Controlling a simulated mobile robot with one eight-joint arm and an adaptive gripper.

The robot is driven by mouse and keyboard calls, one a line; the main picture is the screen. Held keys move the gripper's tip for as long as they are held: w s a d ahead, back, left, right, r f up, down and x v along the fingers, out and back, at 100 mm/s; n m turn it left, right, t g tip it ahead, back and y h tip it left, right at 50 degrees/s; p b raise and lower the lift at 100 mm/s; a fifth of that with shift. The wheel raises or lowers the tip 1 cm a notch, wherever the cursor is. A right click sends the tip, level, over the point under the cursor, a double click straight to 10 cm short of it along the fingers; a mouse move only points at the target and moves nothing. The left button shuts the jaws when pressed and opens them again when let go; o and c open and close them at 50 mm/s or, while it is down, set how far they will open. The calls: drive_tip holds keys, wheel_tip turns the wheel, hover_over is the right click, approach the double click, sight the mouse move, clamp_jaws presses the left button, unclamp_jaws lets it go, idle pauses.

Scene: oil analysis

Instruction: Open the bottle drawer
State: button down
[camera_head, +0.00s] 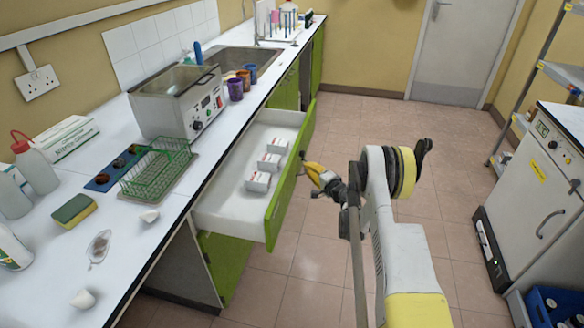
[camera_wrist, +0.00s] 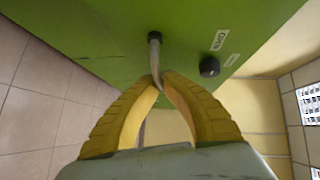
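The drawer (camera_head: 225,212) is pulled far out from under the worktop, with its green front (camera_head: 287,182) facing the aisle. Several small white boxes lie inside it. My gripper (camera_head: 308,170) is at the outer side of the green front. In the wrist view, the green front (camera_wrist: 95,35) fills the top, with a metal handle (camera_wrist: 154,58) standing out from it. My gripper's yellow fingers (camera_wrist: 163,77) come together at the handle and look shut on it; part of the handle is hidden behind them.
The worktop (camera_head: 130,235) carries a water bath (camera_head: 180,103), a green rack (camera_head: 155,167), bottles and cups. A white cabinet (camera_head: 540,185) and a blue crate (camera_head: 553,305) stand on the right. The tiled floor (camera_head: 450,150) between is clear apart from my arm.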

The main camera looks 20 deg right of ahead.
drive_tip(key=shift+s+d, duration=0.6)
drive_tip(key=shift+d, duration=0.25)
drive_tip(key=shift+s+d, duration=0.55)
drive_tip(key=shift+d, duration=0.3)
drive_tip(key=c, duration=1.6)
unclamp_jaws()
drive_tip(key=shift+o, duration=0.2)
